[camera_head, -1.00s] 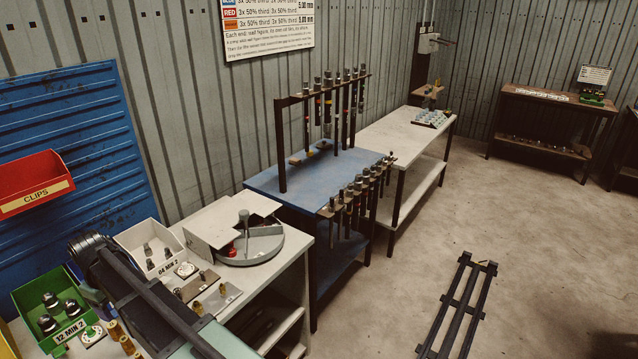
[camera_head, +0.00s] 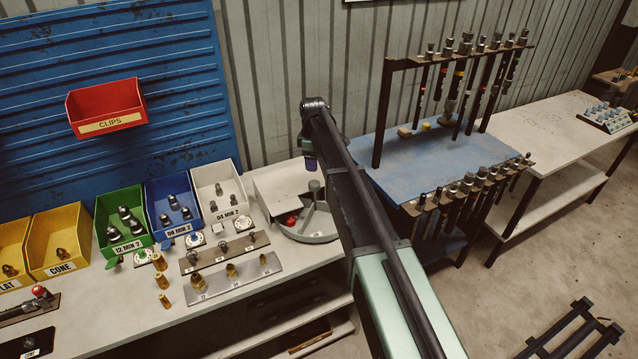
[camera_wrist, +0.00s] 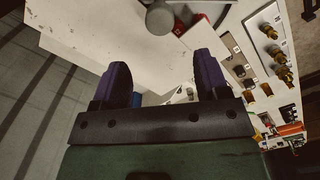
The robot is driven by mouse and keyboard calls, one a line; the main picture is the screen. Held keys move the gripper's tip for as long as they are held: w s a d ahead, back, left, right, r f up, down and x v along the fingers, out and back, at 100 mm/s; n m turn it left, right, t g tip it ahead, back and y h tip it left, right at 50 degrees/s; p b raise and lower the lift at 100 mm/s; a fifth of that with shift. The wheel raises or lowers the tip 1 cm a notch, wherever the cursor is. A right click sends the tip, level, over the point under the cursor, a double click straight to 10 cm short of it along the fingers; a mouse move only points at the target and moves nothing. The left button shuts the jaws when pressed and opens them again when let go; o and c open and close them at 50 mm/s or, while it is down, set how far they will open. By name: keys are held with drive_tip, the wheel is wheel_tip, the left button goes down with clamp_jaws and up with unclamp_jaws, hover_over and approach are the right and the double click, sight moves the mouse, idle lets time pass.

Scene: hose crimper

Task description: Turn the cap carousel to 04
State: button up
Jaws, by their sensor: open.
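The cap carousel (camera_head: 318,230) is a round grey tray with divider walls on the white bench, partly under a white cover (camera_head: 280,187). A grey upright post (camera_head: 315,190) stands in it, and a red piece (camera_head: 291,219) lies beside the post. In the wrist view the post's round top (camera_wrist: 160,18) shows at the upper edge, beyond my fingertips. My gripper (camera_wrist: 163,72) is open and empty, with two purple fingers. In the head view my gripper (camera_head: 309,155) is above the carousel; my arm hides its right side. No 04 mark is legible on the carousel.
Left of the carousel stand a white bin (camera_head: 220,197), a blue bin (camera_head: 173,208) and a green bin (camera_head: 122,222). Plates with small fittings (camera_head: 232,272) lie in front. A blue table with a tool rack (camera_head: 455,60) stands to the right.

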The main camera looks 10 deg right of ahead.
sight(314, 183)
wheel_tip(314, 183, down, 10)
drive_tip(key=b, duration=0.9)
drive_tip(key=shift+f+b, duration=0.25)
drive_tip(key=shift+b, duration=0.15)
drive_tip(key=shift+r, duration=0.1)
clamp_jaws()
